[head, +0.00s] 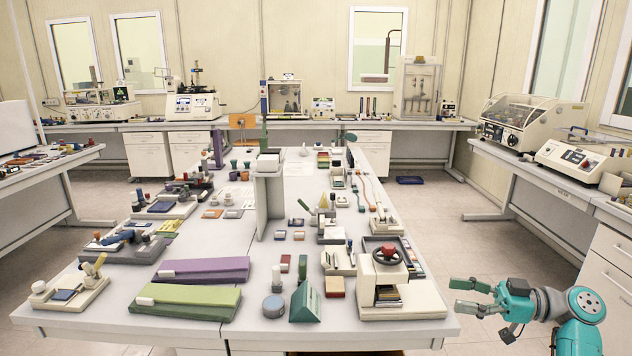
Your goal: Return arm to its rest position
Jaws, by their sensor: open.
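My gripper (468,297) is at the lower right, at the end of my teal and grey arm. It points left, and its two fingers are apart with nothing between them. It hangs in the air just off the right front corner of the central table (200,330). The nearest thing to it is a cream press-like device with a red knob (392,285) at that corner; my gripper is apart from it.
The table holds green (187,301) and purple (202,269) long cases, a teal wedge (306,302), a grey upright stand (269,200) and many small parts. A right bench (560,180) carries machines. Open floor (470,245) lies between the table and right bench.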

